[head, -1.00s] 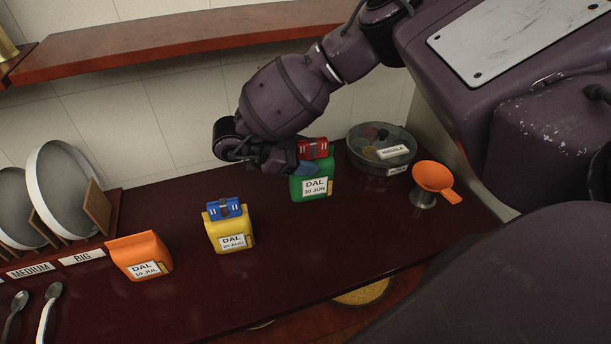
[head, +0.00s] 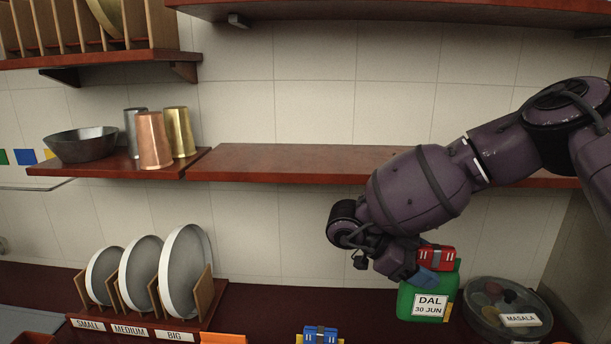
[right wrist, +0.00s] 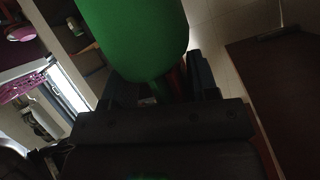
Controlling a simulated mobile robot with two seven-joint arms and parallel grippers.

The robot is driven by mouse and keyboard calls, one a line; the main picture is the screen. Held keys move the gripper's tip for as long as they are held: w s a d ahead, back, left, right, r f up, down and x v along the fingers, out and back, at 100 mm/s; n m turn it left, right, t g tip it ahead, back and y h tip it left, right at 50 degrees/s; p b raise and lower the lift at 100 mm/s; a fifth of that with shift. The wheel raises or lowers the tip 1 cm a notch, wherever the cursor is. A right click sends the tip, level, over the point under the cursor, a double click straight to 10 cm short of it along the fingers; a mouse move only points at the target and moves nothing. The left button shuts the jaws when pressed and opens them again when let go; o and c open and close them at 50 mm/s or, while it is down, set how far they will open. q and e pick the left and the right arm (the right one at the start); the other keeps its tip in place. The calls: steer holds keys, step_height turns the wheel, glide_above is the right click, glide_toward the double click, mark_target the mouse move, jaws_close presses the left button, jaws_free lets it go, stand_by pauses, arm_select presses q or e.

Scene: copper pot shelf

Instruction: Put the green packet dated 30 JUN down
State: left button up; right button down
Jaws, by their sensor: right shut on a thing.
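The green packet (head: 412,305) has a white label reading DAL 30 JUN and a red clip (head: 436,258) at its top. My right gripper (head: 430,279) is shut on the packet near its top, just below the clip. The packet is upright, at the right of the head view, left of the masala tin. I cannot tell whether its base touches the counter. In the right wrist view the green packet (right wrist: 135,35) fills the upper middle, between the dark fingers (right wrist: 165,90). My left gripper is not in view.
The round masala tin (head: 482,318) stands on the dark counter. A bare wooden shelf (head: 285,163) runs above it. A shelf to the left holds a bowl (head: 82,146) and several cups. Plates (head: 187,270) stand in a rack. Blue-clipped (head: 320,335) and orange (head: 222,338) packet tops show below.

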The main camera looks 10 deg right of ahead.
steer(key=w+a+r+n+t+b, duration=0.2)
steer(key=a+r+n+t, duration=0.2)
steer(key=a+r, duration=0.4)
steer(key=w+a+r+n+t+b, duration=0.2)
steer(key=a+r+n+t, duration=0.25)
steer(key=a+r, duration=0.4)
steer(key=s+a+r+n+t+y, duration=0.2)
steer(key=a+r+n+t+y, duration=0.2)
steer(key=r+n+y, duration=0.4)
steer(key=s+a+r+n+t+y, duration=0.2)
steer(key=a+r+n+t+y, duration=0.3)
steer(key=r, duration=0.5)
steer(key=w+d+n+p, duration=0.2)
steer(key=w+d+p, duration=0.15)
steer(key=w, duration=1.65)
step_height(320, 180, down, 7)
steer(key=d, duration=0.1)
steer(key=shift+f+y, duration=0.15)
steer(key=shift+y, duration=0.15)
